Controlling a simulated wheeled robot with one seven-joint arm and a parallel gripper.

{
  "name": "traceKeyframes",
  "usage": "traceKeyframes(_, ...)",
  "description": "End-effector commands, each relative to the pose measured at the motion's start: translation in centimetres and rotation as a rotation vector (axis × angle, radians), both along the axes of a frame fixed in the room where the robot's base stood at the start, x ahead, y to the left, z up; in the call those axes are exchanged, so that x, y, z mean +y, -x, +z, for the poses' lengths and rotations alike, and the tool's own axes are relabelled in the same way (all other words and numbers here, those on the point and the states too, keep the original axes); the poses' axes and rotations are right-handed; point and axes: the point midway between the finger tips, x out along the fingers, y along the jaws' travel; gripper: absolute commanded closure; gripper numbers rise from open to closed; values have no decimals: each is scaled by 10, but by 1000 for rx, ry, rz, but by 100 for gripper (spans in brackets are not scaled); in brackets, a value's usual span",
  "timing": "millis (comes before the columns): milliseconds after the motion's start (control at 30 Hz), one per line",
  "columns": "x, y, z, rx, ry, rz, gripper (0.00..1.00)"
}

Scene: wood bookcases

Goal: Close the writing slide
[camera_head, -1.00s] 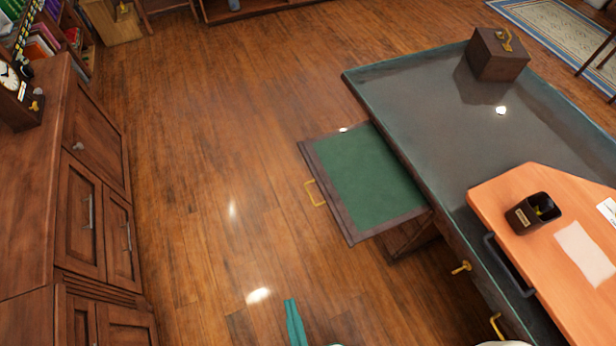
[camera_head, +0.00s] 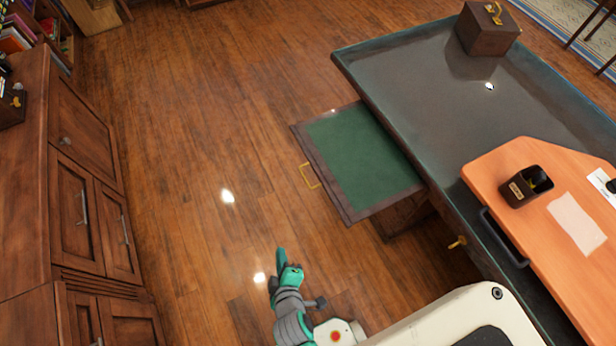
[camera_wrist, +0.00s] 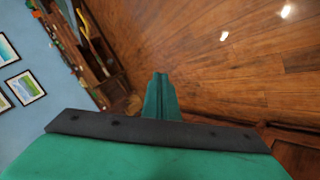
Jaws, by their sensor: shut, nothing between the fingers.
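The writing slide (camera_head: 362,160) is a green panel with a dark wood frame, pulled out from the left side of the desk in the head view. Its gold handle (camera_head: 310,176) is on the left edge, facing the open floor. My gripper (camera_head: 281,256) is shut and empty, over the floor below and left of the slide, apart from it. In the wrist view my gripper (camera_wrist: 160,98) shows its closed teal fingers pointing over the floor. The slide does not show in the wrist view.
A wooden cabinet (camera_head: 75,190) stands along the left. Clear floor (camera_head: 210,130) lies between cabinet and desk.

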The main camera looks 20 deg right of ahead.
Motion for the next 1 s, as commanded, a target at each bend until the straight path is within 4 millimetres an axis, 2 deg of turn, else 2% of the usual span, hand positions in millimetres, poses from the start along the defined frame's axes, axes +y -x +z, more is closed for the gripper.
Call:
traceKeyframes(33,-5,-18,-7,35,74,21,100)
traceKeyframes(233,-32,-68,-26,231,368,100,100)
traceKeyframes(433,-62,-115,-19,453,617,155,100)
traceKeyframes(567,-79,-141,-2,609,746,182,100)
traceKeyframes(700,-93,-164,28,785,845,207,100)
traceKeyframes(800,-98,-176,52,905,888,223,100)
traceKeyframes(1000,-102,-187,90,1077,911,248,100)
